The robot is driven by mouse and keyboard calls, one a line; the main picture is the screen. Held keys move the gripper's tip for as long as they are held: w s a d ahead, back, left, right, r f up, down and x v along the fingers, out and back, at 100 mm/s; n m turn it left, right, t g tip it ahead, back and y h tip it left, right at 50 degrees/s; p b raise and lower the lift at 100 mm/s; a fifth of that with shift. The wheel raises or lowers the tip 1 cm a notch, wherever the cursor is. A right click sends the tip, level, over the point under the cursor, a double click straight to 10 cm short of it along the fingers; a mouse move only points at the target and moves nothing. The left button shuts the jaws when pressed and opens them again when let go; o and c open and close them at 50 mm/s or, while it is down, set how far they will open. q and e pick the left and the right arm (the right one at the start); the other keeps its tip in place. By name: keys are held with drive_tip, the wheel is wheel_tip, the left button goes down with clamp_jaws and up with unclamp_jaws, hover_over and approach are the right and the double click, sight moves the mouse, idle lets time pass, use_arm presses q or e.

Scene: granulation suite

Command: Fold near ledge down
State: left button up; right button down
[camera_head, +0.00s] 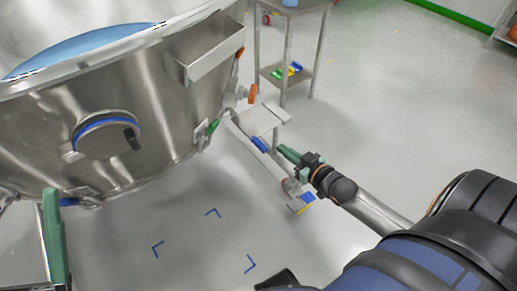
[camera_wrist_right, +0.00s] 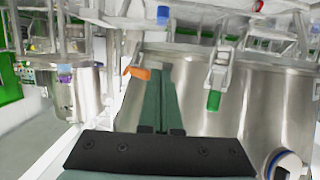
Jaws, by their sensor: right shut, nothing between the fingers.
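A narrow, flat-sided metal ledge (camera_head: 212,58) juts from the near upper side of the steel vessel (camera_head: 155,85). A small pale plate (camera_head: 264,118) stands lower, beside the vessel; I cannot tell which of the two is the near ledge. My right gripper (camera_head: 282,151) is shut and empty, close below the pale plate and apart from the metal ledge. In the right wrist view its green fingers (camera_wrist_right: 158,100) lie together in front of steel vessel walls. A green upright piece (camera_head: 54,235) at the lower left looks like my left gripper; its jaw state is unclear.
An orange handle (camera_head: 252,94) and a green handle (camera_head: 213,126) stick out from the vessel side. A small metal table (camera_head: 300,75) with coloured items on its lower shelf stands behind. The floor at right is clear, and blue corner marks (camera_head: 212,212) lie on the floor below.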

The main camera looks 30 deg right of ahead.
drive_tip(key=b, duration=0.5)
hover_over(265, 149)
drive_tip(key=f, duration=0.2)
drive_tip(key=shift+w+f, duration=0.25)
drive_tip(key=shift+f, duration=0.05)
wheel_tip(265, 149, down, 3)
drive_tip(key=shift+s+r+b, duration=0.1)
drive_tip(key=shift+s+b, duration=0.05)
drive_tip(key=shift+b, duration=0.55)
drive_tip(key=shift+f, duration=0.5)
